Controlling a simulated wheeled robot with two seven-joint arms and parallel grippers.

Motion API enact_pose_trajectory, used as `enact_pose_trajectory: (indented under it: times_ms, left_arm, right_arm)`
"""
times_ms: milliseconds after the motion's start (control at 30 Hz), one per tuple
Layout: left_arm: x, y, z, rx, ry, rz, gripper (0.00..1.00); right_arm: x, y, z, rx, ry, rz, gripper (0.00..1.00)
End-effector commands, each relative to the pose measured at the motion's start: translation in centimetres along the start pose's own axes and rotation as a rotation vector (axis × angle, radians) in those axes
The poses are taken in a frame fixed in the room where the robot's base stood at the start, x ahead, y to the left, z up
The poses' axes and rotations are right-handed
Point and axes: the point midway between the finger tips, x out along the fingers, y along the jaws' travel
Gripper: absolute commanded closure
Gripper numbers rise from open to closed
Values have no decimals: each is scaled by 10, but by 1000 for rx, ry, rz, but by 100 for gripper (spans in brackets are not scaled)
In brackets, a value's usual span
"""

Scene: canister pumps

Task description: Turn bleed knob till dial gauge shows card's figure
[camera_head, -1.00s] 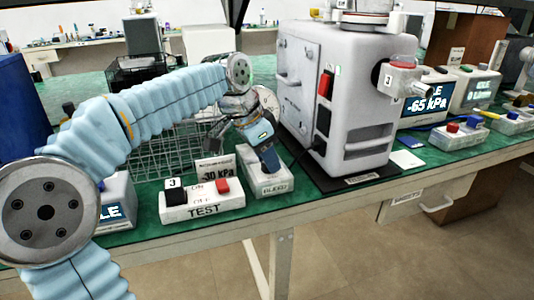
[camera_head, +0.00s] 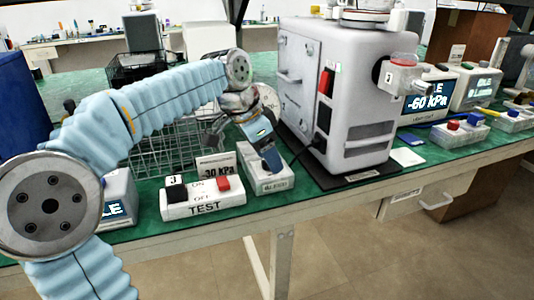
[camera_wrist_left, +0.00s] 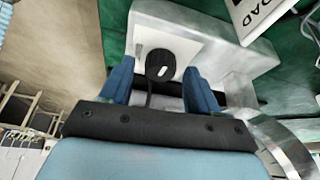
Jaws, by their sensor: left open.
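The grey bleed box (camera_head: 266,181) stands at the front edge of the bench. Its black round knob with a white mark (camera_wrist_left: 160,66) shows in the wrist view; the arm hides it in the head view. My left gripper (camera_head: 270,160) is over the box, its blue open fingers (camera_wrist_left: 160,80) on either side of the knob, with gaps visible. A digital display (camera_head: 427,98) right of the pump reads -60 kPa. My right gripper is not in view.
The large grey pump (camera_head: 350,100) stands on a black mat just right of the bleed box. A wire basket (camera_head: 165,150) is behind my left arm. Another display (camera_head: 480,86) and switch boxes (camera_head: 460,132) stand farther right.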

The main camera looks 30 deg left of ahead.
Motion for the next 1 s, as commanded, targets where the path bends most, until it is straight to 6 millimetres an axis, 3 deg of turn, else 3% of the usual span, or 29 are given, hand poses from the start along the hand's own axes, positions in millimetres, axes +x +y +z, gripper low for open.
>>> enact_pose_trajectory:
  times_ms: [167,267,700,1000]
  left_arm:
    - [-4,0,0,0,1,0,39]
    - [-16,0,-1,0,2,-1,39]
    - [-115,0,-1,0,2,-1,39]
    - [-138,0,0,0,0,0,39]
  right_arm:
    - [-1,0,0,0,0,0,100]
    - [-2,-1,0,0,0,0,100]
    - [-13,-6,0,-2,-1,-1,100]
    - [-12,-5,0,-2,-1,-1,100]
